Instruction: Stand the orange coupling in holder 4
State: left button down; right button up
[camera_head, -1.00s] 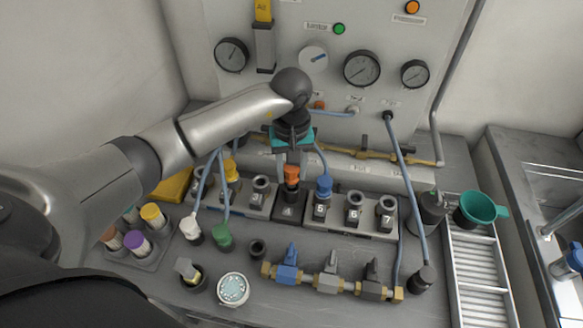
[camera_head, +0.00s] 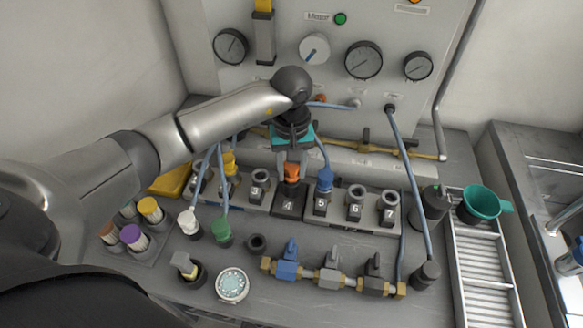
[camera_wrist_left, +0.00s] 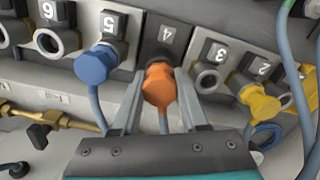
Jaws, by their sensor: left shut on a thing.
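The orange coupling (camera_head: 292,173) is at holder 4 (camera_head: 288,203), between holders 3 and 5. My left gripper (camera_head: 291,170) is shut on it from above. In the left wrist view the coupling (camera_wrist_left: 159,88) sits between the two grey fingers (camera_wrist_left: 157,105), in line with the dark block marked 4 (camera_wrist_left: 165,38). Its lower end looks to be at the mouth of the holder, but the fingers and coupling hide how deep it sits. My right gripper is not in view.
A blue coupling (camera_head: 325,180) with a hose stands in holder 5 and a yellow one (camera_head: 229,165) stands to the left, both close to the gripper. Holders 3 (camera_head: 260,180), 6 (camera_head: 355,195) and 7 (camera_head: 389,200) are empty. Valves (camera_head: 330,275) lie in front.

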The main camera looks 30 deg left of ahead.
pick_arm(q)
jog(key=shift+f+b, duration=0.4)
jog(key=shift+f, duration=0.05)
jog(key=shift+r, duration=0.15)
jog(key=shift+r+p, duration=0.5)
jog(key=shift+r, duration=0.15)
dwell(0.5)
jog(key=shift+f+b, duration=0.1)
jog(key=shift+b, duration=0.2)
jog(key=shift+f+b, duration=0.7)
jog(key=shift+f, duration=0.05)
jog(key=shift+c, duration=1.8)
grip_release()
jog(key=shift+r, duration=0.1)
